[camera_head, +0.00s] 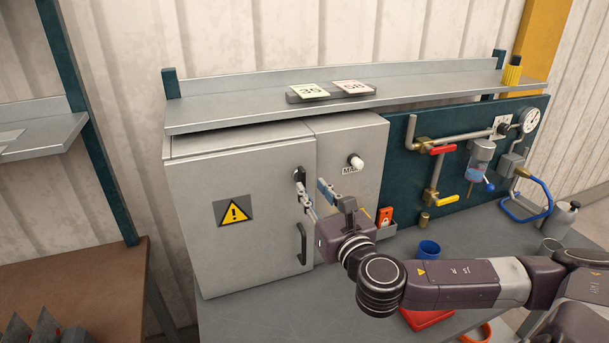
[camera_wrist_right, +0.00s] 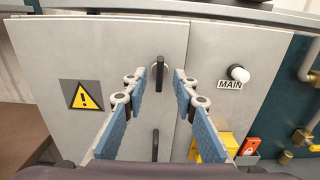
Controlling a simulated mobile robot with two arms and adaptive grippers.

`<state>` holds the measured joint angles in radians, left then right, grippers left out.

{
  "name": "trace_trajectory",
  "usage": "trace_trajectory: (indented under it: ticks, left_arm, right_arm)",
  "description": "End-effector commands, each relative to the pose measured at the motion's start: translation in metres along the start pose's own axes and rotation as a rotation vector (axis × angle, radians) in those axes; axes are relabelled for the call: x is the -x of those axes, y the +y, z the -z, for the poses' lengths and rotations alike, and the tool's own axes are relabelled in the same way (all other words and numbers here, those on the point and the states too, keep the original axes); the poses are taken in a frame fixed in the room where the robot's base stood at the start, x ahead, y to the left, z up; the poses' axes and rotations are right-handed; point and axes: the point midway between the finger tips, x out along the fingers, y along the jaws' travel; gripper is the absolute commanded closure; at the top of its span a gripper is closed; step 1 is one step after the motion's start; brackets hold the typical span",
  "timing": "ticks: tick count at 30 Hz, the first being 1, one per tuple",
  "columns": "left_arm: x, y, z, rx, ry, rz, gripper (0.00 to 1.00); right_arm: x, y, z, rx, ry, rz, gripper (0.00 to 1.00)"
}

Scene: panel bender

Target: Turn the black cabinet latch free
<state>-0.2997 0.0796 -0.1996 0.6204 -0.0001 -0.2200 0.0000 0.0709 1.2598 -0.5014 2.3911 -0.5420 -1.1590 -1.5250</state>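The black cabinet latch (camera_head: 299,174) sits on the front of the grey cabinet door (camera_head: 253,225), near its right edge and above a black pull handle (camera_head: 301,244). In the right wrist view the latch (camera_wrist_right: 159,72) stands upright between the fingers, with the handle (camera_wrist_right: 155,145) below it. My right gripper (camera_head: 312,190) is open in front of the door, its two fingertips apart. In the wrist view the right gripper (camera_wrist_right: 160,78) shows a gap on each side of the latch; I see no clear contact. My left gripper is out of view.
A white MAIN knob (camera_head: 356,161) is on the panel right of the door. A shelf (camera_head: 230,115) runs above. A pipe board (camera_head: 405,150) with valves is to the right. A blue cup (camera_head: 429,249) and a red tray (camera_head: 425,319) are on the bench near my arm.

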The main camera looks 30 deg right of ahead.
Motion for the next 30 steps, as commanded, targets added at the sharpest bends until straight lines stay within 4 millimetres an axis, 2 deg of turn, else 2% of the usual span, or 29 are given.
trace_trajectory:
  ticks: [3, 10, 15, 23, 30]
  left_arm:
    - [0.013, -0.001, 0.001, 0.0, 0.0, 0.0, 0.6]
    - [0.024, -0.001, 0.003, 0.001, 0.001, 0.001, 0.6]
    - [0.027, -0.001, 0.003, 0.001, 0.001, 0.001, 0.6]
    - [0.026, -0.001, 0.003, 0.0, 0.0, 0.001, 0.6]
    - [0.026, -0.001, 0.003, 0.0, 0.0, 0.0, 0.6]
  right_arm:
    - [-0.02, -0.001, -0.005, -0.005, -0.001, 0.003, 0.74]
    - [-0.048, 0.0, -0.003, -0.006, 0.001, 0.002, 0.74]
    - [-0.057, 0.0, -0.001, -0.005, 0.002, 0.001, 0.74]
    - [-0.058, 0.0, 0.001, -0.005, 0.002, 0.0, 0.74]
    - [-0.058, 0.0, 0.0, -0.005, 0.002, 0.0, 0.98]
